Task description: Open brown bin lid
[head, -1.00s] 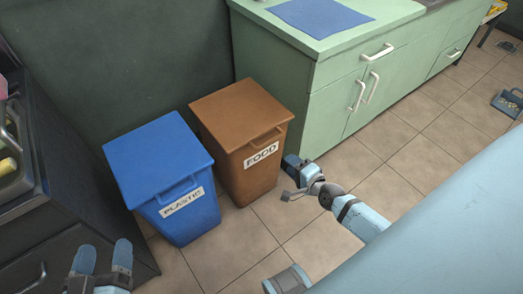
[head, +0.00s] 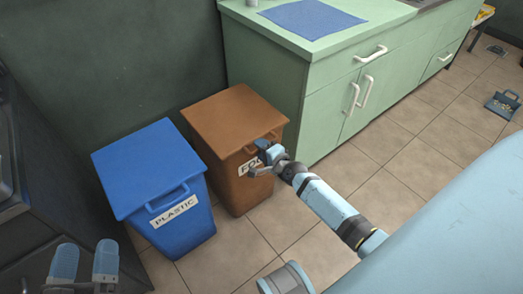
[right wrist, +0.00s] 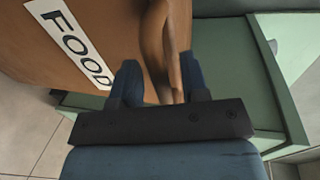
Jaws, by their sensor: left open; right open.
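The brown bin (head: 236,180) stands on the floor with its lid (head: 232,115) closed. Its handle (right wrist: 165,45) at the lid's front shows in the right wrist view between the two fingers of my right gripper (right wrist: 162,78), which is open around it. Whether the fingers touch the handle, I cannot tell. In the head view my right gripper (head: 260,160) is at the front of the bin and partly covers the handle and the FOOD label (head: 247,168). My left gripper (head: 85,250) is open and empty at the lower left, away from the brown bin.
A blue bin (head: 150,170) labelled PLASTIC stands close left of the brown bin, its lid closed. A green cabinet (head: 330,105) stands close on the right. A dark unit (head: 50,200) is at the far left. Tiled floor (head: 400,160) is clear in front of the cabinet.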

